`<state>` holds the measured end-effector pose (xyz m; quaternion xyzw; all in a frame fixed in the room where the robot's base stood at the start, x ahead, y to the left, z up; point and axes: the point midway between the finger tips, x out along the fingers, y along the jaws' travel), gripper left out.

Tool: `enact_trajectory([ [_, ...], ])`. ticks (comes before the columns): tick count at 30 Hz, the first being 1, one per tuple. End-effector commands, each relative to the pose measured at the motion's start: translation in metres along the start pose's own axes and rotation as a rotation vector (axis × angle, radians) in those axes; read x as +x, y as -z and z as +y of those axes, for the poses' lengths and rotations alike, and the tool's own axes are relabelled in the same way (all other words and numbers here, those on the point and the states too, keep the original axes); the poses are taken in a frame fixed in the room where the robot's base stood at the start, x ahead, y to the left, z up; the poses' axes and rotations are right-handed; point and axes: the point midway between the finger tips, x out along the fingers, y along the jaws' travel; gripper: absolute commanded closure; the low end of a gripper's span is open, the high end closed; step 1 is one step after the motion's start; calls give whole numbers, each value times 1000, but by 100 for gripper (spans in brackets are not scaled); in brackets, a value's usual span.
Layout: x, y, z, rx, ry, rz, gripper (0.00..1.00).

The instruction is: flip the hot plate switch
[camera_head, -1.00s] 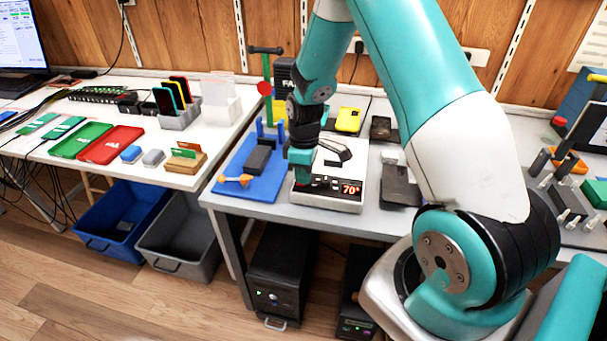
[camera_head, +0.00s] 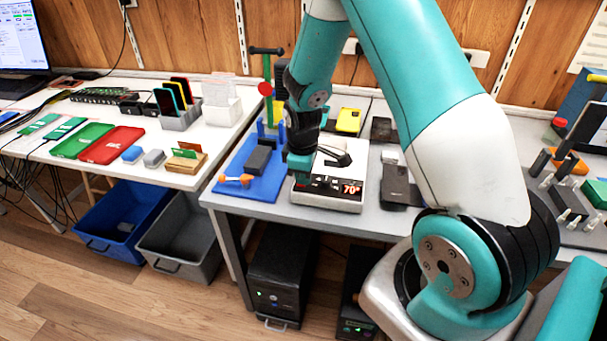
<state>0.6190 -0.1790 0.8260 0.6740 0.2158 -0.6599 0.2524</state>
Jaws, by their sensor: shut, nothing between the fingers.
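The hot plate (camera_head: 325,203) is a white box on the grey table, with a dark front panel and a red display (camera_head: 351,188) that reads 70°. A dark piece (camera_head: 335,155) lies on its top. My gripper (camera_head: 302,180) points down at the left part of the front panel, close to it. It is shut and empty. The wrist and fingers cover the panel's left end, so the switch cannot be made out. I cannot tell whether the fingertips touch the panel.
A blue mat (camera_head: 228,189) with a dark block and an orange-handled tool lies left of the hot plate. A green stand (camera_head: 267,85) rises behind the mat.

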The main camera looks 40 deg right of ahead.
Motion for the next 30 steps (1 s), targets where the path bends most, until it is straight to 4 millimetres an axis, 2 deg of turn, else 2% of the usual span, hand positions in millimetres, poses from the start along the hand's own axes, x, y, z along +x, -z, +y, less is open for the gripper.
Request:
enact_trajectory([
  [1,7,0,6,4,-13,2,100],
  [3,6,-1,9,7,-16,1,100],
  [8,-8,-2,10,9,-21,0,100],
  [15,-55,5,-4,-8,-8,5,100],
  [24,-119,4,-8,-6,-7,5,100],
  [30,-140,3,-9,-6,-4,3,100],
])
